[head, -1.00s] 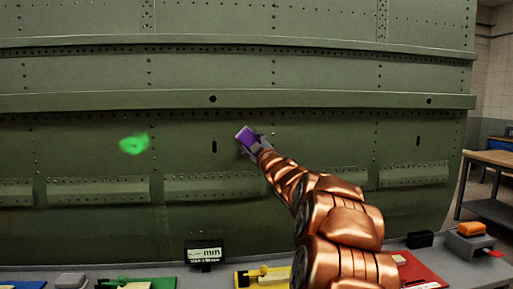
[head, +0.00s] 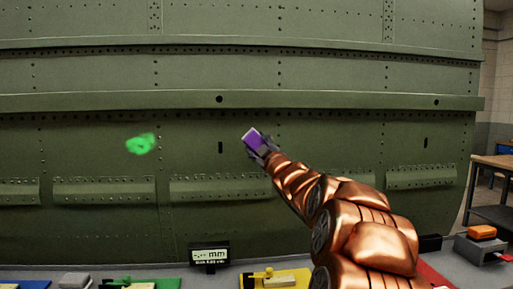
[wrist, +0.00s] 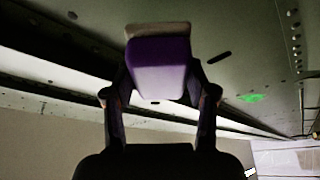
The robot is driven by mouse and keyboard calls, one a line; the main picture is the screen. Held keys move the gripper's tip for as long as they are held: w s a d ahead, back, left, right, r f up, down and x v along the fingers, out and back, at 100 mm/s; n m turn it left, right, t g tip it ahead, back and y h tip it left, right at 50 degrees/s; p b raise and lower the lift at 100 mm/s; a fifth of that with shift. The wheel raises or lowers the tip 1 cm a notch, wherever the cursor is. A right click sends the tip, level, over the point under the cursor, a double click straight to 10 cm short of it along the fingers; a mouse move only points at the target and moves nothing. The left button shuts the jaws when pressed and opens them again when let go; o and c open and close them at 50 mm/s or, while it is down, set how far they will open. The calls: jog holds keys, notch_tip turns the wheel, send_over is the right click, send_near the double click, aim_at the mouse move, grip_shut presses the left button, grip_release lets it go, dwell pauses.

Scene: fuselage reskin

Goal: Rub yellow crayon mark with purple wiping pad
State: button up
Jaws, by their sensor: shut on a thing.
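My gripper (head: 262,148) is shut on the purple wiping pad (head: 251,138), holding it up in front of the green fuselage skin (head: 330,140). The wrist view shows the pad (wrist: 158,68) between both fingers, with a pale layer along its top edge. I cannot tell whether the pad touches the skin. The only mark I see is a bright green smear (head: 140,144) on the skin, well left of the pad. It also shows in the wrist view (wrist: 252,98), to the right. No yellow mark is visible on the skin.
A bench along the bottom holds a small display (head: 209,257), a green tray (head: 140,284), a yellow tray (head: 275,277) and a grey block with an orange top (head: 482,232). Horizontal ledges cross the skin. A wooden table (head: 493,163) stands at far right.

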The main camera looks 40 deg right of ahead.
jog(key=shift+s+a, duration=0.55)
jog(key=shift+s, duration=0.2)
jog(key=shift+s+a+b, duration=0.6)
jog(key=shift+s+a, duration=0.35)
jog(key=shift+s, duration=0.25)
